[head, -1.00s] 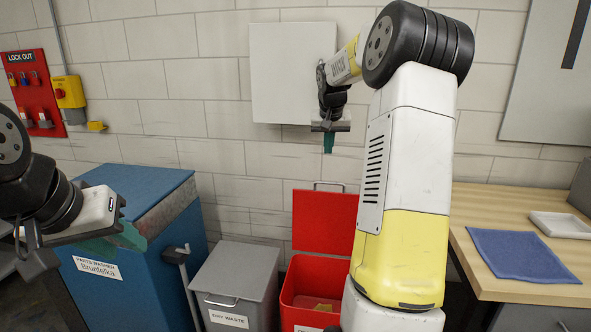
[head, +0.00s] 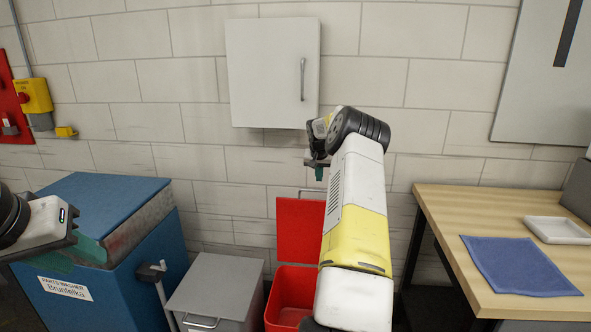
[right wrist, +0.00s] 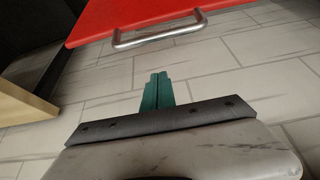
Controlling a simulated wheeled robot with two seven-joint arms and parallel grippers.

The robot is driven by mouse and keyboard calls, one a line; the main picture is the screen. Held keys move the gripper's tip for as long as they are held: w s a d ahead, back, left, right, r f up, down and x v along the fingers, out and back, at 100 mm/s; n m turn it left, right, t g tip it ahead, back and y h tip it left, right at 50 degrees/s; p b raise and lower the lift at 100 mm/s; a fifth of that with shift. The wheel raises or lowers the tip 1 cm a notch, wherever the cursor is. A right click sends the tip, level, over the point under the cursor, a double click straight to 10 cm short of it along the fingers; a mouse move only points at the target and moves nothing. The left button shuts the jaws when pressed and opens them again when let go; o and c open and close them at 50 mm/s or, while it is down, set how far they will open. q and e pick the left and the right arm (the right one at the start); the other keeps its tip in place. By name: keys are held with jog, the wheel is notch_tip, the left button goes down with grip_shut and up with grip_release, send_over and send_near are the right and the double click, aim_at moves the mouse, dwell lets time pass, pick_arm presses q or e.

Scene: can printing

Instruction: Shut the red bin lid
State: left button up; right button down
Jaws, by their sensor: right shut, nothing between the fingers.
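The red bin (head: 287,291) stands against the wall at the bottom middle of the head view, partly hidden by my right arm. Its red lid (head: 299,229) stands open and upright behind the bin. A metal handle (head: 309,191) is on the lid's upper edge; the handle also shows clearly in the right wrist view (right wrist: 160,36). My right gripper (head: 319,174) is shut and empty, just above the handle in the head view. Its teal fingers in the right wrist view (right wrist: 157,91) are apart from the handle. My left gripper (head: 76,252) is open and empty near the parts washer.
A grey dry-waste bin (head: 219,277) with a closed lid stands left of the red bin. The blue parts washer (head: 107,194) is further left. A wooden table (head: 456,208) with a blue cloth (head: 518,265) and white tray (head: 557,231) is right. A wall cabinet (head: 270,73) hangs above.

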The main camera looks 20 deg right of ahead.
jog(key=shift+s+a+f, duration=0.45)
jog(key=shift+s+f, duration=0.05)
jog(key=shift+s, duration=0.2)
jog(key=shift+s+a+f, duration=0.45)
jog(key=shift+s, duration=0.25)
